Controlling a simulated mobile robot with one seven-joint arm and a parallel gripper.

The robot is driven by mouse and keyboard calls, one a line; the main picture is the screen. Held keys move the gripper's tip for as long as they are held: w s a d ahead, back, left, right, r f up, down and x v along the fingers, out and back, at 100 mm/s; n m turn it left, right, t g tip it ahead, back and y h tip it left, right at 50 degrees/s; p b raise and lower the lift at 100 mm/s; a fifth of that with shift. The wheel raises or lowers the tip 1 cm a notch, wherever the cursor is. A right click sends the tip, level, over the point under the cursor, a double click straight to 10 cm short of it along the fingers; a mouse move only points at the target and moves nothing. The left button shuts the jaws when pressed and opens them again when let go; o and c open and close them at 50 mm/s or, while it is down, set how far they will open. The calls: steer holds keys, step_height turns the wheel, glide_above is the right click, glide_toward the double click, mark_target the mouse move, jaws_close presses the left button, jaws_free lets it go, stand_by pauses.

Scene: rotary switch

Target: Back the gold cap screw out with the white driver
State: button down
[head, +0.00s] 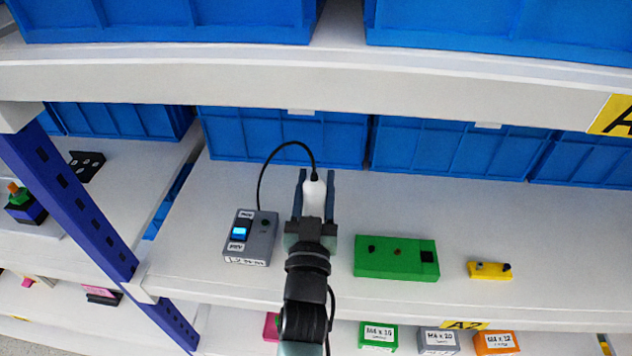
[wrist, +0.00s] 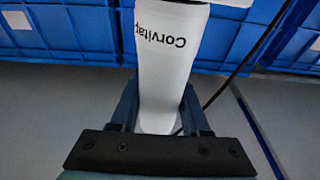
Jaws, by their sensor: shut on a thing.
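My gripper (head: 316,180) is shut on the white driver (head: 314,193), above the shelf. In the wrist view the driver (wrist: 168,70) stands between the two fingers and has dark lettering on its side; its tip is out of view. A black cable (head: 273,160) runs from the driver to a grey control box (head: 262,238) with a lit blue rocker switch (head: 239,232). A green block (head: 383,268) lies to the right of my gripper. A small brownish-gold spot (head: 397,251) on its top looks like the gold cap screw, but is too small to be sure.
A yellow piece (head: 486,270) with a dark end lies right of the green block. Blue bins (head: 440,149) line the back of the shelf. An upper shelf edge (head: 250,80) overhangs. A blue post (head: 75,205) stands left. Labelled boxes (head: 437,341) sit below.

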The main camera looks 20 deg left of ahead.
steer(key=shift+f, duration=0.15)
stand_by(0.7)
steer(key=shift+c, duration=1.5)
jaws_free()
steer(key=shift+f, duration=0.2)
steer(key=shift+s, duration=0.1)
steer(key=b+v, duration=0.5)
steer(key=v, duration=0.7)
steer(key=shift+s, duration=0.4)
steer(key=shift+d, duration=0.15)
